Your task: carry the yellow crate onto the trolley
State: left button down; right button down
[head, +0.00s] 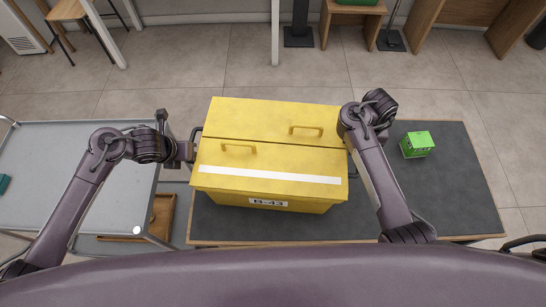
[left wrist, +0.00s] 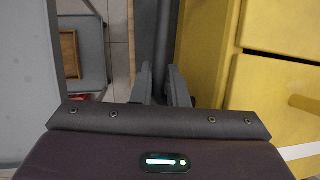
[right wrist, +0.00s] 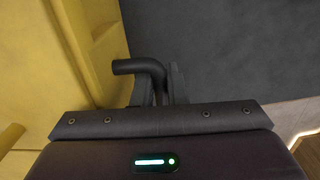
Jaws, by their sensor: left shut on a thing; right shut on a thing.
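The yellow crate (head: 268,155), labelled B-43, is in the middle of the head view over the dark-topped table (head: 440,205). Whether it rests there or hangs slightly above, I cannot tell. My left gripper (head: 190,151) is shut on its left side handle; the dark handle bar (left wrist: 164,40) shows between the fingers in the left wrist view. My right gripper (head: 350,150) is at its right side, largely hidden by my arm. In the right wrist view it is shut on the bent black handle (right wrist: 140,67). The grey trolley (head: 70,126) stands left of the table, its top mostly bare.
A green box (head: 417,144) lies on the table right of the crate. A small teal item (head: 4,184) is at the trolley's left edge. A wooden tray (head: 163,215) sits lower, between trolley and table.

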pick_arm(q)
jog(key=shift+a, duration=0.1)
pick_arm(e)
jog(key=shift+d, duration=0.1)
dwell(0.6)
pick_arm(q)
jog(key=shift+w+r, duration=0.1)
jog(key=shift+r, duration=0.05)
pick_arm(e)
jog(key=shift+w+r, duration=0.2)
jog(key=shift+r, duration=0.05)
